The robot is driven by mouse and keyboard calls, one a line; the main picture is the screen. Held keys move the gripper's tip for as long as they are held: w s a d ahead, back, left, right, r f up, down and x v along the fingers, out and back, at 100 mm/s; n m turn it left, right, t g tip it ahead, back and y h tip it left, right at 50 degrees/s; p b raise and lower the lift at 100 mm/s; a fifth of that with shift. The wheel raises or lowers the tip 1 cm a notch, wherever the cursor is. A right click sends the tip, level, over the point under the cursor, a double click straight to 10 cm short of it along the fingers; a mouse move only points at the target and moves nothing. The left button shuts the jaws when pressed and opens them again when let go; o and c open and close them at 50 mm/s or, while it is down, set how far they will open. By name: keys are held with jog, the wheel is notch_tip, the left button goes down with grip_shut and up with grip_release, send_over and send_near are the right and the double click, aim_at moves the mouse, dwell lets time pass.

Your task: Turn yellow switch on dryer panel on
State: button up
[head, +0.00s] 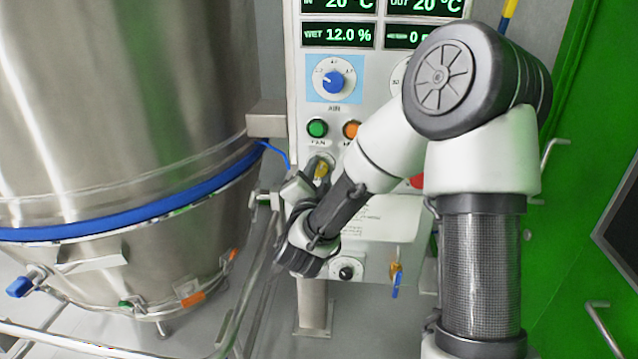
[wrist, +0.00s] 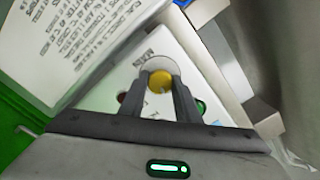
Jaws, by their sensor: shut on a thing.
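The dryer panel (head: 378,122) stands upright in the middle of the head view, with lit readouts at its top. The yellow switch (head: 321,169) sits low on its left side, below the green button, and is partly covered by my gripper. In the wrist view the yellow switch (wrist: 160,80) shows on a round plate under the word MAIN. My gripper (wrist: 168,84) has both fingers at the switch and is shut on it. The head view shows my gripper (head: 308,180) reaching the panel from below. Which way the switch points is hard to tell.
A blue-marked AIR knob (head: 333,82), a green button (head: 317,128) and an orange button (head: 351,130) are above the switch. A steel vessel (head: 120,130) with a blue band stands left. A green door (head: 575,200) is right. A black knob (head: 347,269) is below.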

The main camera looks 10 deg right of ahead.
jog(key=shift+m+b, duration=0.7)
jog(key=shift+m, duration=0.2)
jog(key=shift+r, duration=0.1)
jog(key=o, duration=1)
jog(key=shift+o, duration=0.2)
